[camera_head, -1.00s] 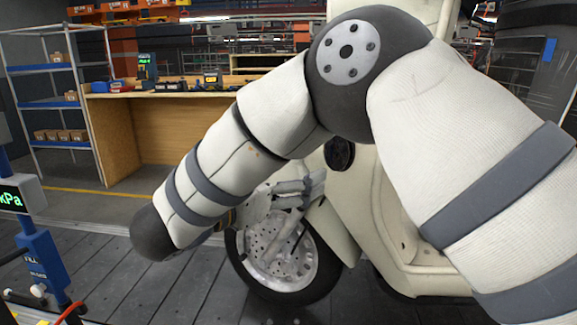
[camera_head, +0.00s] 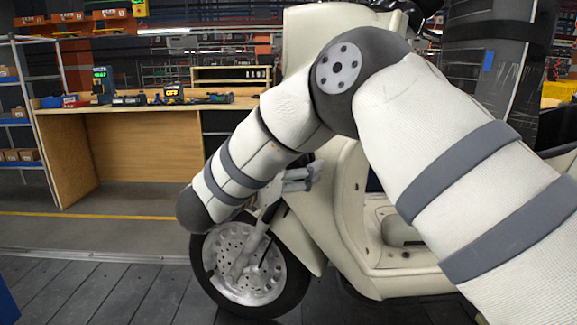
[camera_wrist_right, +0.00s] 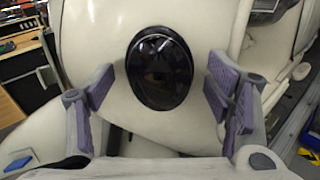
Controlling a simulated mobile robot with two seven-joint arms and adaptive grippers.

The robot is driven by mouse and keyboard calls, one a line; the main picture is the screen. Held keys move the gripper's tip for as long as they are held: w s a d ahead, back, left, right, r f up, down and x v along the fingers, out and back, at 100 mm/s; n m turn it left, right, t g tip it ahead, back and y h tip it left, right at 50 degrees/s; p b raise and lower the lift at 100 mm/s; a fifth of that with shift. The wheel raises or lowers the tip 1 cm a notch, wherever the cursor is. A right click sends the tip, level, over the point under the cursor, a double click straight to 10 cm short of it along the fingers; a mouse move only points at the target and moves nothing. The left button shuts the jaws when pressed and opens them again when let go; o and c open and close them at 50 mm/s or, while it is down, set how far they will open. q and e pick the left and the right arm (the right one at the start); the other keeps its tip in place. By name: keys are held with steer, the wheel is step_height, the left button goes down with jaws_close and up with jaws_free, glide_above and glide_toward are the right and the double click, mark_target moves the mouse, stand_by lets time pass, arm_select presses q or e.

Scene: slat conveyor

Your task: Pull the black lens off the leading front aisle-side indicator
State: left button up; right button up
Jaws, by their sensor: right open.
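The black lens (camera_wrist_right: 160,68) is a glossy dark oval on the cream front panel of the scooter (camera_wrist_right: 200,25) in the right wrist view. My right gripper (camera_wrist_right: 161,86) is open, with one purple-padded finger on each side of the lens and visible gaps to both. Nothing is between the pads except the view of the lens; how far the fingers are from the panel is hard to tell. In the head view my right gripper (camera_head: 300,178) shows partly beside the scooter's front, and my right arm hides the lens. My left gripper is not in view.
The scooter's front wheel (camera_head: 250,268) stands on the dark slat floor (camera_head: 120,290). A wooden workbench (camera_head: 140,150) with tools on it stands behind at the left, beside a shelf rack (camera_head: 30,110). The slats left of the wheel look clear.

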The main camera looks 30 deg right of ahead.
steer(key=c, duration=1.2)
steer(key=o, duration=0.4)
steer(key=c, duration=0.4)
steer(key=shift+a, duration=0.2)
steer(key=shift+s+a, duration=0.2)
steer(key=shift+a, duration=0.1)
steer(key=shift+p+v, duration=0.4)
steer(key=shift+v, duration=0.65)
steer(key=shift+v, duration=0.95)
steer(key=shift+r, duration=0.15)
